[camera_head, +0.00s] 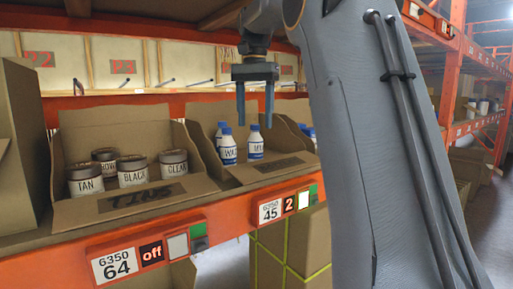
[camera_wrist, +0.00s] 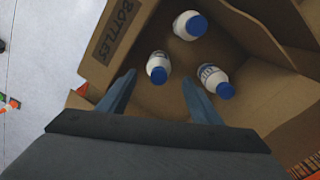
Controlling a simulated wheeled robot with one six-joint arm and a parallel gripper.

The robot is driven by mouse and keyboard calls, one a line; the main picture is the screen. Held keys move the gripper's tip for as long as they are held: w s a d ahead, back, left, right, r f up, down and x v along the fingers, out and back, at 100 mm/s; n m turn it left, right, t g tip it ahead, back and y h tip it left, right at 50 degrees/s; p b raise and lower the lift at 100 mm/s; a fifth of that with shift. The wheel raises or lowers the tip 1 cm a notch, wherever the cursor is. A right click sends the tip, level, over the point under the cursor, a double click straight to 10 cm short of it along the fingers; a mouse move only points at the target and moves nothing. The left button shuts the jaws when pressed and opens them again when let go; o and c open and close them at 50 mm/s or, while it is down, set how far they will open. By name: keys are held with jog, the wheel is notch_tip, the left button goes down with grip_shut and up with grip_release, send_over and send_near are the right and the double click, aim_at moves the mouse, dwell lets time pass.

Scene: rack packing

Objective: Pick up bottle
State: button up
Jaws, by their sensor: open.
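White bottles with blue caps and dark lettering stand upright in an open cardboard box (camera_head: 240,173) on the shelf. One front bottle is at left (camera_head: 228,150), another at right (camera_head: 255,147), and a third cap shows behind them. My gripper (camera_head: 255,118) points down over this box, open and empty, with its fingertips near cap height above the right bottle. In the wrist view, one bottle (camera_wrist: 158,68) appears between the open fingertips (camera_wrist: 160,77). Another bottle (camera_wrist: 215,82) is just right of the right finger, and a third (camera_wrist: 187,26) lies farther off.
The box walls, with a "BOTTLES" flap (camera_wrist: 113,30), rise close around the bottles. A box of tins (camera_head: 125,203) stands to the left. More blue-capped items show in a box to the right. An orange shelf beam (camera_head: 230,225) runs in front.

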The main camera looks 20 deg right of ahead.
aim_at(256, 132)
jog(key=f+p, duration=0.1)
jog(key=f, duration=0.1)
jog(key=f+p, duration=0.1)
jog(key=f, duration=0.1)
jog(key=f+p, duration=0.1)
jog(key=f, duration=0.1)
jog(key=shift+s+f, duration=0.15)
jog(key=shift+s, duration=0.15)
jog(key=shift+w+f, duration=0.1)
jog(key=shift+f, duration=0.45)
jog(key=c, duration=1.2)
jog(key=shift+r, duration=0.15)
